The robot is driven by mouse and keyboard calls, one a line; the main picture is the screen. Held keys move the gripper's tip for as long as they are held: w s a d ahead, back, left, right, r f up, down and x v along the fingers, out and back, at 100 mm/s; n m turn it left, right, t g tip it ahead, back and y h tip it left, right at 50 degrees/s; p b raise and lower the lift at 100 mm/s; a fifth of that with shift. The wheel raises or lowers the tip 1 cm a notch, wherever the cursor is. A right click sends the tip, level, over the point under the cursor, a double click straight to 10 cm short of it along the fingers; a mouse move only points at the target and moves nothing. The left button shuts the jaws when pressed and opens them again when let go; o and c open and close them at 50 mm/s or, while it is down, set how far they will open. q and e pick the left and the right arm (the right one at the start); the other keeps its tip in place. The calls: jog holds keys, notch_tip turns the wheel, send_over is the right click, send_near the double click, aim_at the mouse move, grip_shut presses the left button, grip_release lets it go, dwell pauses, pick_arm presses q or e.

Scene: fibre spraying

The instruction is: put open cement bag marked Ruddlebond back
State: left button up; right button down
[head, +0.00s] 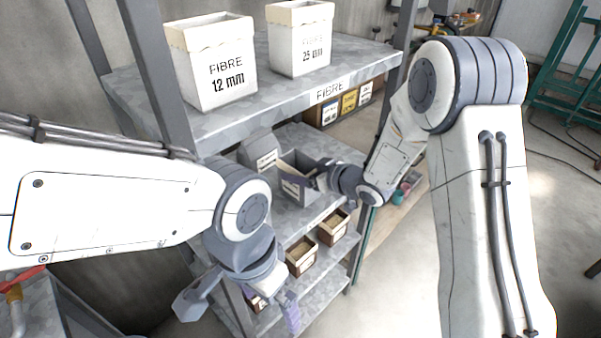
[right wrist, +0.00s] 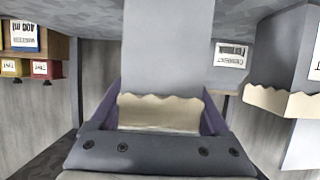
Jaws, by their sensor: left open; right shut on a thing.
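A grey open bag (head: 291,188) with a cream torn rim stands at the middle shelf in the head view; its label is too small to read. My right gripper (head: 322,178) is shut on its rim side. In the right wrist view the cream torn edge (right wrist: 160,112) shows between the purple fingers. Whether the bag touches the shelf is unclear. Another grey bag (head: 262,150) with a white label is behind it; a label reading like "CEMENT" (right wrist: 231,55) shows in the right wrist view. My left gripper (head: 240,308) is open and empty, low in front of the rack.
Two white fibre bags, 12 mm (head: 212,65) and 25 mm (head: 300,40), stand on the top shelf (head: 250,112). A wooden box with coloured labels (head: 348,103) is beneath. Brown bins (head: 301,256) sit on the lower shelf. Another torn-top bag (right wrist: 285,100) stands close at right in the wrist view.

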jog(key=shift+f, duration=0.35)
jog(key=shift+f, duration=0.15)
grip_release()
jog(key=v, duration=1.2)
jog(key=shift+b, duration=0.45)
